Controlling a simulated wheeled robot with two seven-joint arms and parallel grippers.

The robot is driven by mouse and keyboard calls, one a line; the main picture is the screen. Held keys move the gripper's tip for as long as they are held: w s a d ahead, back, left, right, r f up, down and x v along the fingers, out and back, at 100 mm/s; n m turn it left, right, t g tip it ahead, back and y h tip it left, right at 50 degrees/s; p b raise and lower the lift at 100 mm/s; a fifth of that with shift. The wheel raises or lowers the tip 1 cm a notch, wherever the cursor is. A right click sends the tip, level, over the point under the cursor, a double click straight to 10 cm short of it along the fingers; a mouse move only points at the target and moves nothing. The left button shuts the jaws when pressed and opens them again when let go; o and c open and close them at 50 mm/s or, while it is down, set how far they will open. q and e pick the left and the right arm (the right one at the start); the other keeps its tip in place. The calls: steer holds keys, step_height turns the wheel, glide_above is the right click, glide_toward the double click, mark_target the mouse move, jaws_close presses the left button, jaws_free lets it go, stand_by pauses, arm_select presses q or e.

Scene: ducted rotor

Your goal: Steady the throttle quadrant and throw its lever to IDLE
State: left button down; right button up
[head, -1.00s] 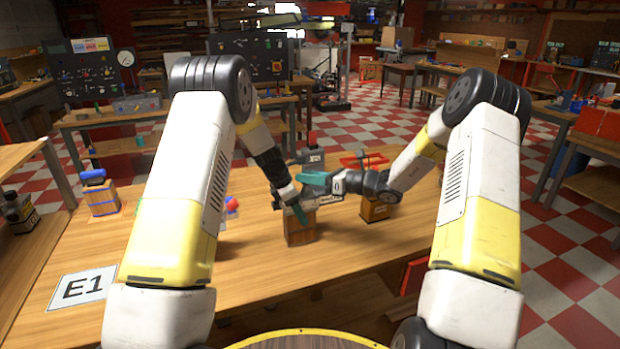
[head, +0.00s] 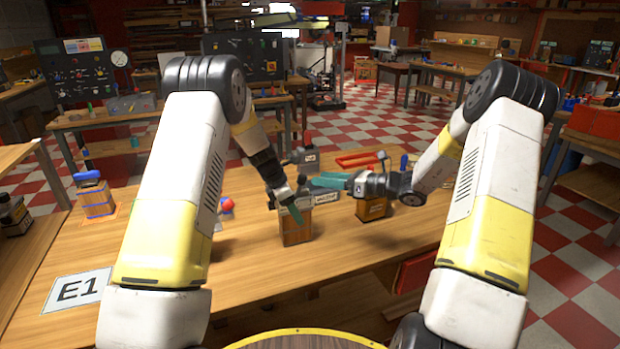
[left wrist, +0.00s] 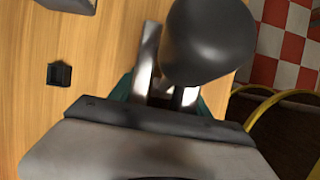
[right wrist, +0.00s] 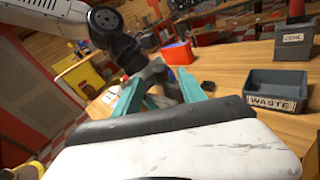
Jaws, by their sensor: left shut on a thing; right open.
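The throttle quadrant (head: 297,230) is a wooden block with a pale metal top, standing upright on the bench in the head view. My left gripper (head: 292,208) is shut on its upper part. In the left wrist view a large dark rounded knob (left wrist: 208,42) stands over bright metal plates (left wrist: 150,62) between the fingers. My right gripper (head: 328,181) is open, just right of and above the quadrant. In the right wrist view a dark knob shape (right wrist: 152,73) lies beyond its spread fingers (right wrist: 160,92); contact cannot be told. The lever's marked positions are not readable.
A grey WASTE bin (right wrist: 275,88) and a grey COIL container (right wrist: 293,45) stand near the right gripper. Another wooden box (head: 371,209) stands right of the quadrant.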

mark_target(298, 189)
steer(key=shift+v, duration=2.4)
steer(key=shift+w, duration=0.1)
steer(key=c, duration=0.6)
steer(key=shift+w+d+f+n, duration=0.15)
steer(key=shift+w+n, duration=0.1)
steer(key=shift+n, duration=0.35)
steer(key=c, duration=0.3)
steer(key=w+f+n+y, duration=0.1)
steer(key=n, duration=0.2)
steer(key=w+d+n+y, duration=0.1)
steer(key=n, duration=0.2)
steer(key=w+d+f+n, duration=0.1)
steer(key=n, duration=0.1)
steer(key=shift+w+d+f+n+g+y, duration=0.15)
steer(key=shift+w+f+n+g+y, duration=0.15)
steer(key=shift+n+g+y, duration=0.1)
jaws_close()
steer(key=w+d+f+n+g+y, duration=0.1)
steer(key=d+f+n+y, duration=0.2)
steer(key=n, duration=0.8)
steer(key=a+r, duration=0.2)
steer(key=a, duration=1)
steer(key=shift+w+r+h, duration=0.2)
steer(key=shift+w+h, duration=0.1)
steer(key=shift+w, duration=0.1)
